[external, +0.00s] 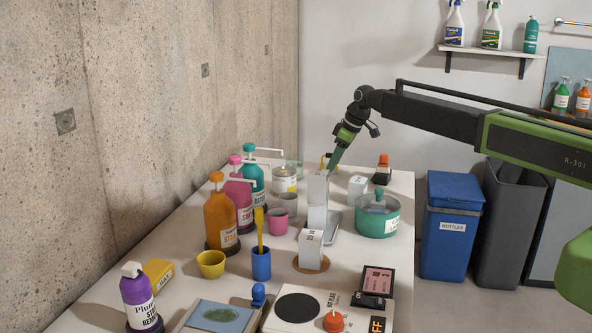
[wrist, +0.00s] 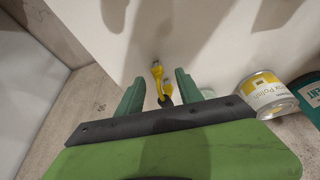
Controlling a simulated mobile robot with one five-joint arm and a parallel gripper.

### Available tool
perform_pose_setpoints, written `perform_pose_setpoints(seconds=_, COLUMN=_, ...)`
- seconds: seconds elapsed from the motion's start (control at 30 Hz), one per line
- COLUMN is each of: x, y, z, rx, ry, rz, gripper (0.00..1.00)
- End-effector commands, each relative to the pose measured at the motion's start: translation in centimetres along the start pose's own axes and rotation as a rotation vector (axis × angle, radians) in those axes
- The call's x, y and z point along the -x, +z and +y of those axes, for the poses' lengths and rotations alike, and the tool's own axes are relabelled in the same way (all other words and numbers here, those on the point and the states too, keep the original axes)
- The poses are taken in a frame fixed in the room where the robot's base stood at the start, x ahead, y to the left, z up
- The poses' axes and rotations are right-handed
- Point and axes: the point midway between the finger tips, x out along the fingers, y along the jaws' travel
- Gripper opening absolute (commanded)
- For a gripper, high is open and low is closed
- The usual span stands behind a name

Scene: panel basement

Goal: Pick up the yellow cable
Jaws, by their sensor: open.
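The yellow cable (wrist: 157,71) lies on the white table top, just beyond my gripper in the wrist view. It has a pale metallic end, and its near part looks dark. My gripper (wrist: 158,85) is open, with one green finger on each side of the cable's line. In the external view my gripper (external: 333,164) points down over the far part of the table. A small yellow bit, probably the cable (external: 327,160), shows beside it there. The white box in front hides part of that area.
A polish can (wrist: 264,93) and a teal bottle (wrist: 310,94) stand right of my gripper in the wrist view. In the external view a tall white box (external: 317,200) stands close in front, and a green pot (external: 378,217) stands to the right. Pump bottles line the left.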

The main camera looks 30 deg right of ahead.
Motion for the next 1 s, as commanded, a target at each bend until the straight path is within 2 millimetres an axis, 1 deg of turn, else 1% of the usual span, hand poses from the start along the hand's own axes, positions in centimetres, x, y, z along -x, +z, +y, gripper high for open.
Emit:
perform_pose_setpoints(seconds=0.03, x=0.1, y=0.0, z=0.0, rx=0.0, ry=0.0, rz=0.0, gripper=0.39)
perform_pose_setpoints(seconds=0.33, x=0.1, y=0.0, z=0.0, rx=0.0, ry=0.0, rz=0.0, gripper=0.0)
perform_pose_setpoints(seconds=0.77, x=0.2, y=-0.1, z=0.0, rx=0.0, ry=0.0, rz=0.0, gripper=0.0)
perform_pose_setpoints(seconds=0.87, x=0.8, y=-0.3, z=0.1, rx=0.0, ry=0.0, rz=0.0, gripper=0.0)
perform_pose_setpoints(seconds=1.0, x=2.5, y=-1.0, z=0.1, rx=0.0, ry=0.0, rz=0.0, gripper=0.0)
